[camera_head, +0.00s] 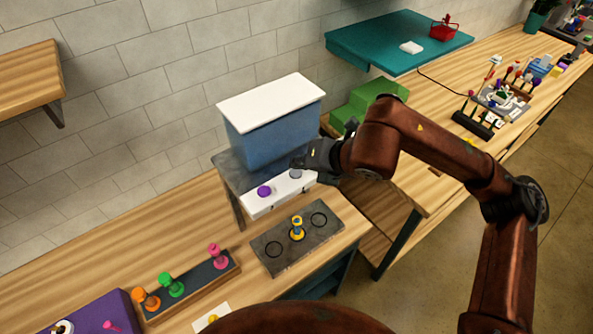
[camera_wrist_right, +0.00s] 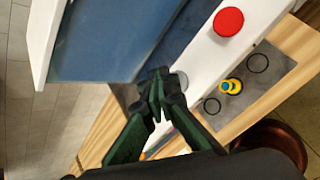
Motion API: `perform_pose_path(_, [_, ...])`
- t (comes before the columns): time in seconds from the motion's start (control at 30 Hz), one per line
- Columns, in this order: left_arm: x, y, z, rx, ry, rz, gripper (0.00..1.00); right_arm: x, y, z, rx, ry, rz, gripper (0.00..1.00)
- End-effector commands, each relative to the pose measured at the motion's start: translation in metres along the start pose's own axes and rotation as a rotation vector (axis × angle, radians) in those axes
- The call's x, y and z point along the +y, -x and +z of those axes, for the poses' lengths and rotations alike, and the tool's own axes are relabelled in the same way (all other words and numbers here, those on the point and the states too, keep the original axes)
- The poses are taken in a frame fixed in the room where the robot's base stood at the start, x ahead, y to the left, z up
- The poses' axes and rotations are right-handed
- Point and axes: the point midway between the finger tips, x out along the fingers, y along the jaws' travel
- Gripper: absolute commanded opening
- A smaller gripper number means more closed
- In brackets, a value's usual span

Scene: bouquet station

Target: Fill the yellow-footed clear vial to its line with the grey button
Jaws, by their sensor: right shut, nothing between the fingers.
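The yellow-footed vial (camera_head: 297,228) stands upright on the middle of a dark grey mat (camera_head: 278,262), between two black rings. It also shows in the right wrist view (camera_wrist_right: 231,87); its liquid level is too small to read. The grey button (camera_head: 295,173) is on the white front panel (camera_head: 282,193) of a dispenser with a blue tank (camera_head: 270,127). My right gripper (camera_head: 304,164) is shut and empty, its fingertips at the grey button. In the right wrist view the fingers (camera_wrist_right: 160,92) partly cover that button; I cannot tell whether they touch it. My left gripper is not in view.
A purple button (camera_head: 264,191) is left of the grey one. A red button (camera_wrist_right: 229,21) shows on the panel's other side in the wrist view. A rack (camera_head: 192,287) with orange, green and pink items stands at front left. A green stepped block (camera_head: 362,102) is behind my right arm.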

Motion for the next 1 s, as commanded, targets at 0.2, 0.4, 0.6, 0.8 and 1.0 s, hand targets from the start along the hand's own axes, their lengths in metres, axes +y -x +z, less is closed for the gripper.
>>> perform_pose_path(0.2, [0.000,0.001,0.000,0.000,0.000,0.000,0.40,0.002,0.003,0.002,-0.001,0.000,0.000,0.00])
perform_pose_path(0.4, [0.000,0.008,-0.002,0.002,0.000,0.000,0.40,0.011,0.015,0.011,-0.003,0.002,0.002,0.00])
perform_pose_path(0.6, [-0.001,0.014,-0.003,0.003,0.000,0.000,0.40,0.021,0.028,0.020,-0.001,0.001,0.001,0.00])
perform_pose_path(0.8, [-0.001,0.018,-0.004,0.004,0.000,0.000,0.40,0.026,0.036,0.026,-0.001,0.001,0.000,0.00])
perform_pose_path(1.0, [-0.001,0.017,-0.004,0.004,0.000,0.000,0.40,0.025,0.035,0.025,-0.001,0.001,0.000,0.00])
